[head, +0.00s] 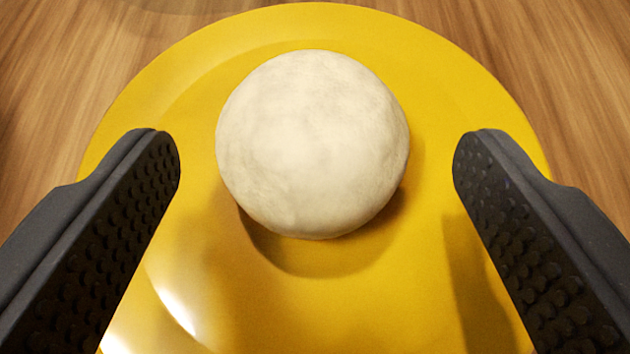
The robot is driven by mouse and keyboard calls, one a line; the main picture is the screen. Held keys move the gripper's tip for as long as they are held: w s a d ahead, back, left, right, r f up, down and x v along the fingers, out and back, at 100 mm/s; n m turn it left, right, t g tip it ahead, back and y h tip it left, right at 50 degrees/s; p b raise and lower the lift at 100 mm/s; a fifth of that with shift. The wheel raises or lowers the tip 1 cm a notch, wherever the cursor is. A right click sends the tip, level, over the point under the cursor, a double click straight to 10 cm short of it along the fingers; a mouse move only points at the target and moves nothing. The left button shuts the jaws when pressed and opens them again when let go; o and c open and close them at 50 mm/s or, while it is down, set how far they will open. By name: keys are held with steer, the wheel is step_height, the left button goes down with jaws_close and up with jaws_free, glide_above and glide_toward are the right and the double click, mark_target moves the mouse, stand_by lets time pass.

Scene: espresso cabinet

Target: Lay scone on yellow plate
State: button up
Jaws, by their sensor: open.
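The scone (312,145), a pale round lump, lies on the yellow plate (200,290), a little behind the plate's middle in the picture. A shadow falls on the plate along the scone's lower side. My gripper (316,158) is open, with one dark studded finger to the left of the scone and one to the right. Clear gaps show between both fingers and the scone. The fingers reach over the plate and hide parts of its left and right sides.
The plate stands on a brown wood-grain surface (575,60). The surface looks bare at the upper left and upper right. Nothing else stands in view around the plate.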

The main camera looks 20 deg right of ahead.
steer(key=p+v, duration=0.1)
steer(key=v, duration=0.9)
steer(key=a+r+n+t+y, duration=0.1)
steer(key=a+r+y, duration=0.25)
steer(key=r, duration=2.05)
steer(key=s+d+r+n+t, duration=0.1)
steer(key=s+d+r, duration=0.1)
steer(key=s+r, duration=0.3)
steer(key=s+d+r+t, duration=0.1)
steer(key=s+r, duration=0.4)
steer(key=r, duration=0.8)
steer(key=s+d+r+n, duration=0.1)
steer(key=s+d+r, duration=0.2)
steer(key=r, duration=0.7)
steer(key=shift+s+d+n+t, duration=0.15)
steer(key=shift+s+n+t, duration=0.2)
steer(key=shift+s, duration=0.6)
steer(key=shift+r, duration=0.15)
